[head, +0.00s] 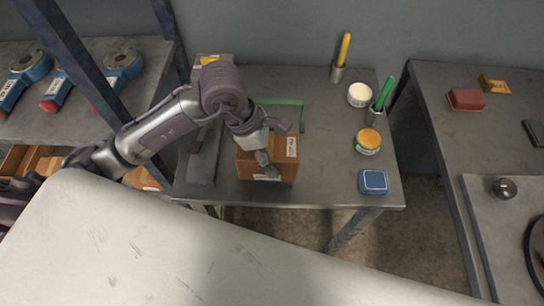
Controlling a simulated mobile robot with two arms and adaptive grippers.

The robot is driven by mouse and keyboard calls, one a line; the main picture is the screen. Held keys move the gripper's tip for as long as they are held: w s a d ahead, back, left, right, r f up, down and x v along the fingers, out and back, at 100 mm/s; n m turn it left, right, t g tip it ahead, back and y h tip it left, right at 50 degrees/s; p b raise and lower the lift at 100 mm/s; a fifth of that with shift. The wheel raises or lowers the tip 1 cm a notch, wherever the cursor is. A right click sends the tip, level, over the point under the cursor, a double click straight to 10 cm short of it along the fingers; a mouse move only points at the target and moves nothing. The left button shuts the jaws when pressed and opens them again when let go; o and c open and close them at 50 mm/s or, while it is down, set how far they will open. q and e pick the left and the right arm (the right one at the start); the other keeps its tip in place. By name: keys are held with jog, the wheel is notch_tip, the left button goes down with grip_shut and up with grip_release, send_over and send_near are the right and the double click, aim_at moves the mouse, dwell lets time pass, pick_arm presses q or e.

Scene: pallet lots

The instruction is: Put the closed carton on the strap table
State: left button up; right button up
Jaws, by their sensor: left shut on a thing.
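The closed carton (285,168), a brown box with white labels, is at the front middle of the grey table (325,150). My left gripper (269,146) is shut on the carton from above and from the left, and its fingers hide part of the top. I cannot tell whether the carton's bottom touches the tabletop or is just above it. My right gripper is not in view.
A dark grey device (204,155) lies left of the carton. Jars (368,140), a blue box (373,181) and pen cups (374,115) line the table's right side. Another table (450,125) stands right. A left shelf holds blue parts (122,62). A pale surface (200,250) fills the foreground.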

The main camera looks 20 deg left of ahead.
pick_arm(q)
jog(key=shift+w+a+f, duration=0.1)
jog(key=shift+w+f, duration=0.35)
jog(key=shift+w, duration=0.1)
notch_tip(320, 180, down, 3)
jog(key=shift+s+f+p, duration=0.1)
jog(key=shift+p, duration=0.3)
jog(key=shift+f, duration=0.25)
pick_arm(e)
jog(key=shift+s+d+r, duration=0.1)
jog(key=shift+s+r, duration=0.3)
pick_arm(q)
jog(key=o, duration=1.7)
jog(key=shift+f, duration=0.1)
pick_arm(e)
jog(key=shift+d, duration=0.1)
pick_arm(q)
jog(key=p+v, duration=0.5)
jog(key=v, duration=0.6)
jog(key=shift+p, duration=0.4)
jog(key=shift+a+r, duration=0.25)
jog(key=shift+r, duration=0.3)
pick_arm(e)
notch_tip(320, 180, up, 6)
